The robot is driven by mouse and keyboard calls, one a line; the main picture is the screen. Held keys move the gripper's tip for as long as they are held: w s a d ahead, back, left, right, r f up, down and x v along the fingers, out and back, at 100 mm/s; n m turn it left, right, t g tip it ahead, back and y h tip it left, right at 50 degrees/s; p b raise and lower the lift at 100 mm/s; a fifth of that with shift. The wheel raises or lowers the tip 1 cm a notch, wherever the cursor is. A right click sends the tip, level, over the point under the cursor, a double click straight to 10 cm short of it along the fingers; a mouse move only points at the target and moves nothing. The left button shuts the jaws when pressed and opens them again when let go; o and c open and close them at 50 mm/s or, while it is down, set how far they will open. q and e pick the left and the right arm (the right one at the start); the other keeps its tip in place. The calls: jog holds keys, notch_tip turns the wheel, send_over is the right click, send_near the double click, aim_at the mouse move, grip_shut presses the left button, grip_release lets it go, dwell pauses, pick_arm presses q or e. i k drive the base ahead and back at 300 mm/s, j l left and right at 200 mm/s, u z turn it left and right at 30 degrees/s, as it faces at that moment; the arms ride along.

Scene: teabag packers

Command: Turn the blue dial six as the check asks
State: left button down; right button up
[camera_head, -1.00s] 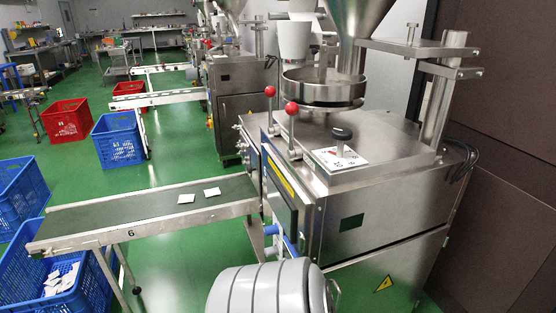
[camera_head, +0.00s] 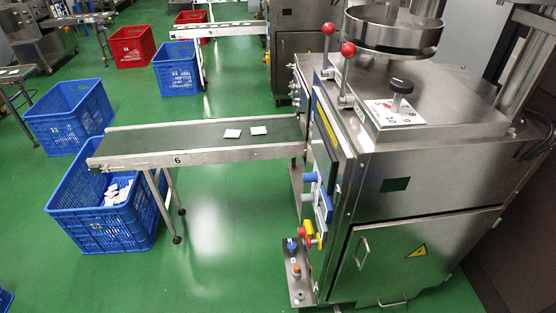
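The packing machine (camera_head: 430,160) stands at the right, at the end of a conveyor marked 6 (camera_head: 178,160). A small blue knob (camera_head: 291,245) sits on a low metal bracket on the machine's left side, above an orange knob (camera_head: 296,270). A blue part (camera_head: 310,178) sticks out higher up on that side. On the machine's top is a white numbered plate (camera_head: 393,116) with a black knob (camera_head: 402,86) and a red mark; 8, 9 and 10 are readable. I cannot tell which blue part is the dial, or its setting. Neither gripper shows.
A yellow and red button (camera_head: 308,232) is near the blue knob. Two red-balled levers (camera_head: 348,50) stand on the machine. A blue crate (camera_head: 102,225) with white teabags is under the conveyor's left end. Green floor (camera_head: 225,245) is clear before the machine.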

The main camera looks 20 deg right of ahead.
aim_at(310, 176)
jog(key=z, duration=0.75)
jog(key=j, duration=0.2)
